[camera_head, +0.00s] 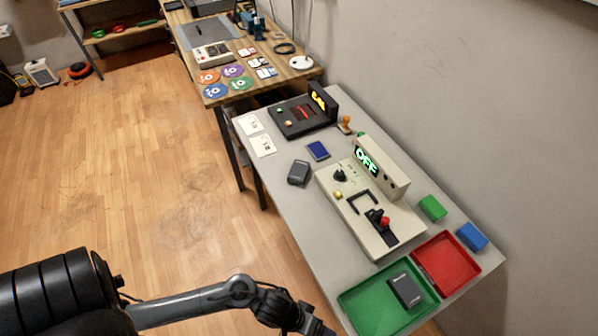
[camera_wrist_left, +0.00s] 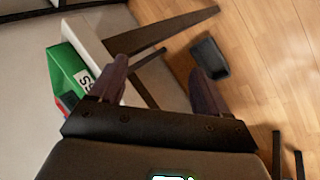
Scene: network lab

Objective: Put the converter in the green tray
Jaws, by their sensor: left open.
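Two similar dark grey boxes show in the head view, and I cannot tell from looks alone which is the converter. One dark box (camera_head: 406,290) lies inside the green tray (camera_head: 366,300) at the table's near end. The other dark box (camera_head: 299,172) lies on the table's left side, left of the beige OFF device. My left arm comes in low from the left, and its gripper is mostly cut off at the bottom edge. In the left wrist view my left gripper (camera_wrist_left: 160,88) is open with nothing between its fingers. My right gripper is not in view.
A red tray (camera_head: 445,264) adjoins the green tray. The beige device (camera_head: 370,205) with a red-knobbed lever stands behind them. Green (camera_head: 432,208) and blue (camera_head: 471,237) blocks lie at the right. A blue pad (camera_head: 318,151) and cards lie farther back. Wooden floor is clear at left.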

